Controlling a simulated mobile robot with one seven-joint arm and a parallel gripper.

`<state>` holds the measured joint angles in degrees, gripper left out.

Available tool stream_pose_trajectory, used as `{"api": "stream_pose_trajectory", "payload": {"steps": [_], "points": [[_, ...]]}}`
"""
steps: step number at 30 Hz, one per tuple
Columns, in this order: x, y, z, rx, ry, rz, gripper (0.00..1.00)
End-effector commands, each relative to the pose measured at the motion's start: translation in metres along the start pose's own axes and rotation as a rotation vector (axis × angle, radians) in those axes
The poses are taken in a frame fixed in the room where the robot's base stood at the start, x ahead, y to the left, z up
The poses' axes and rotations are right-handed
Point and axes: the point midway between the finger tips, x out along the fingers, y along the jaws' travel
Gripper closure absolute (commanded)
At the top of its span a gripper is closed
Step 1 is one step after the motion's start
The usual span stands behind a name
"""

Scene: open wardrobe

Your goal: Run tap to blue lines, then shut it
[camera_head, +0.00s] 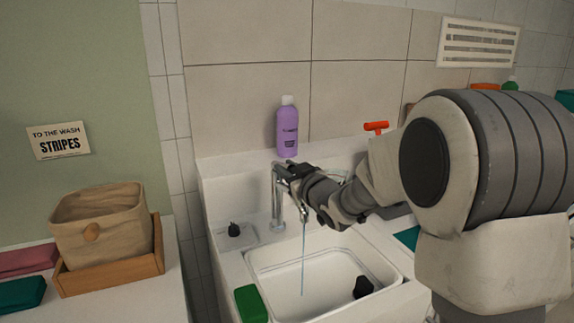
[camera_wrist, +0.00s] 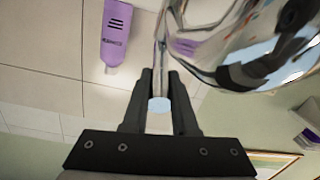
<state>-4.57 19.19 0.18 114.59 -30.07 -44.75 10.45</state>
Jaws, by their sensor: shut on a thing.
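The chrome tap (camera_head: 279,205) stands at the back of the white sink (camera_head: 375,247). A thin blue-tinted water stream (camera_head: 303,262) falls from its spout into the basin. My gripper (camera_head: 290,173) is at the top of the tap, and in the wrist view (camera_wrist: 160,88) its two fingers are closed on the tap's lever (camera_wrist: 159,104), which shows a pale round end. The chrome tap body (camera_wrist: 203,48) fills the wrist view's upper right.
A purple bottle (camera_head: 287,130) stands behind the tap. A green block (camera_head: 249,304) sits at the sink's front left edge; a black object (camera_head: 363,287) is in the basin. A basket (camera_head: 103,222) stands on the left counter. My arm covers the right side.

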Motion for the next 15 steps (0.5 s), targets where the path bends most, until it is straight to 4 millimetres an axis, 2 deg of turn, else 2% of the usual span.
{"api": "stream_pose_trajectory", "payload": {"steps": [1,15], "points": [[0.000,0.002,-0.007,0.000,-0.018,-0.003,1.00],[0.006,0.005,-0.024,0.010,-0.220,-0.043,1.00]]}}
